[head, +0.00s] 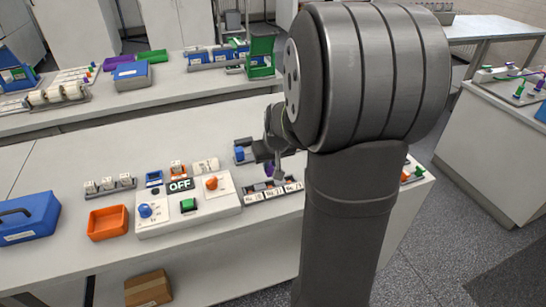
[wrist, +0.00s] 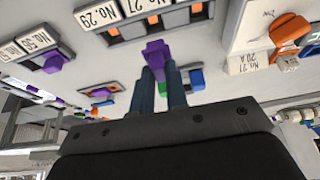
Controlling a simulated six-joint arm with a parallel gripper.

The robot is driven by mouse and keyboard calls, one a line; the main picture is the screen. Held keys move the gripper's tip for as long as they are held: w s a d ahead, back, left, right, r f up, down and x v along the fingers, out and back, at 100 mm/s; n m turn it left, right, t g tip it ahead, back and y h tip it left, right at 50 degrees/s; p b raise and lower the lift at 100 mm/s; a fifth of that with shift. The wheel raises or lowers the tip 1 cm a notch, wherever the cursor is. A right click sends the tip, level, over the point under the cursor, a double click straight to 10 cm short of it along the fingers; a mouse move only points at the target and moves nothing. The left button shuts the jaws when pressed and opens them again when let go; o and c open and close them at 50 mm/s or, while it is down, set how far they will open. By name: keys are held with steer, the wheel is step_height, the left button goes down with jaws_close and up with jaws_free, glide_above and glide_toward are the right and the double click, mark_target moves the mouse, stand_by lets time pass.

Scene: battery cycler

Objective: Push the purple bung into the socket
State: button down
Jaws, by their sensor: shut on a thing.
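The purple bung (wrist: 157,54) is between the two fingers of my gripper (wrist: 171,80) in the wrist view, which is shut on it. In the head view a bit of the bung (head: 269,169) shows under my gripper (head: 272,160). A dark socket block (wrist: 134,26) with white number labels and a row of orange-edged sockets is just beyond the bung's tip. The middle socket (wrist: 152,20) is nearest in line with the bung. The bung looks apart from the block. In the head view the block (head: 262,195) is below my gripper, its right part hidden by my arm.
A white control panel (head: 160,226) with an OFF display, an orange tray (head: 108,223) and a blue case (head: 30,218) stand left on the bench. Another purple piece (wrist: 56,62) sits on a labelled block in the wrist view. Bare bench lies in front of the socket block.

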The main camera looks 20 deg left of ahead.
mark_target(271, 172)
steer(key=shift+f, duration=2.5)
steer(key=shift+f, duration=0.25)
steer(key=c, duration=1.3)
jaws_free()
steer(key=shift+c, duration=0.2)
steer(key=shift+r, duration=0.15)
steer(key=v, duration=1.7)
steer(key=shift+d, duration=0.1)
steer(key=x, duration=1.7)
